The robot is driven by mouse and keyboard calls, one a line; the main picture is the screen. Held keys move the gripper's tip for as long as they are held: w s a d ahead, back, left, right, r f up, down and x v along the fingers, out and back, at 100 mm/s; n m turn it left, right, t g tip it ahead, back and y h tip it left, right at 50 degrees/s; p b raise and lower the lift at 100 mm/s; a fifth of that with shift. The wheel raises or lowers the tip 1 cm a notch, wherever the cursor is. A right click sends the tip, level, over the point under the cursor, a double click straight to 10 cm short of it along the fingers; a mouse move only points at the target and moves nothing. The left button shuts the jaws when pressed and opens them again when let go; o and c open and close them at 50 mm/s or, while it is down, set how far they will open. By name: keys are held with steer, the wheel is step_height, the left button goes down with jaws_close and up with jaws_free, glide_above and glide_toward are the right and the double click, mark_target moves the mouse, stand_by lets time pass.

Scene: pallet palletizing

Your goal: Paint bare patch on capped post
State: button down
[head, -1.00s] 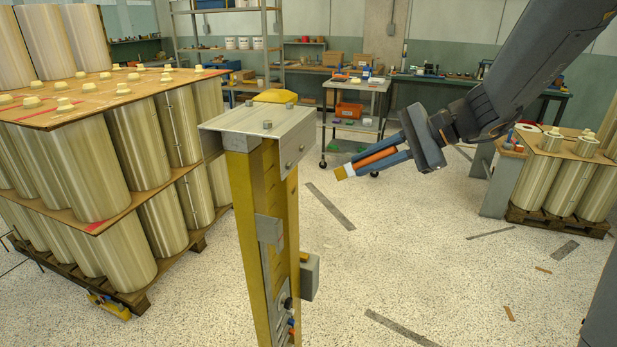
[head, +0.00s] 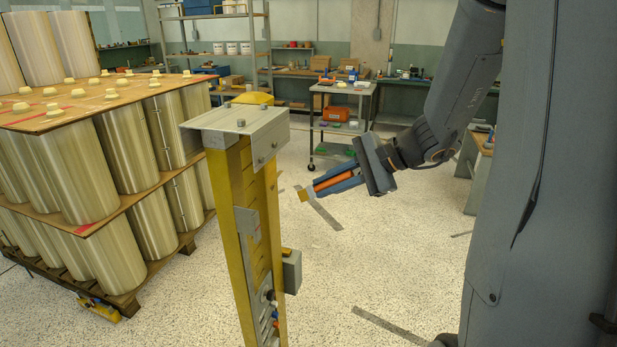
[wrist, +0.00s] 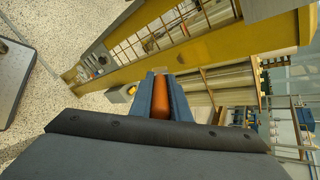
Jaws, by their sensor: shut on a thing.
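The yellow post (head: 221,190) stands upright in the head view, with a grey metal cap (head: 225,127) on top. A grey area (head: 247,222) shows on its front; I cannot tell whether it is bare metal or a fitted plate. My gripper (head: 334,183) is shut on an orange-handled brush (head: 332,182), right of the post and below cap height. The brush's yellowish tip (head: 304,195) points left towards the post, seemingly apart from it. In the wrist view the orange handle (wrist: 162,100) lies between the blue-grey fingers, its tip hidden. The yellow post (wrist: 225,42) crosses above it there.
A grey box (head: 292,271) juts from the post's right side, below the brush. A pallet of large pale cylinders (head: 125,243) stands close on the left. A wheeled cart (head: 343,90) stands behind. The speckled floor right of the post is mostly clear.

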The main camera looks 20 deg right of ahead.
mark_target(303, 191)
steer(key=shift+w+a, duration=0.55)
steer(key=shift+a, duration=0.3)
steer(key=shift+w+a, duration=0.55)
steer(key=shift+a, duration=0.25)
steer(key=shift+w+a, duration=0.55)
steer(key=shift+a, duration=0.3)
steer(key=shift+w+a+b, duration=0.35)
steer(key=shift+a+b, duration=0.1)
steer(key=shift+a, duration=0.05)
steer(key=shift+w+d, duration=0.1)
steer(key=w+d, duration=0.2)
steer(key=w, duration=0.1)
steer(key=shift+w+d+f+b, duration=0.1)
steer(key=shift+b, duration=0.3)
steer(key=shift+s+a+b, duration=0.3)
steer(key=shift+s+a, duration=1.15)
steer(key=shift+s, duration=0.15)
steer(key=shift+s+d, duration=0.55)
steer(key=shift+d, duration=0.3)
steer(key=shift+s+d, duration=0.6)
steer(key=shift+d, duration=0.2)
steer(key=shift+s+d, duration=0.55)
steer(key=shift+d, duration=0.3)
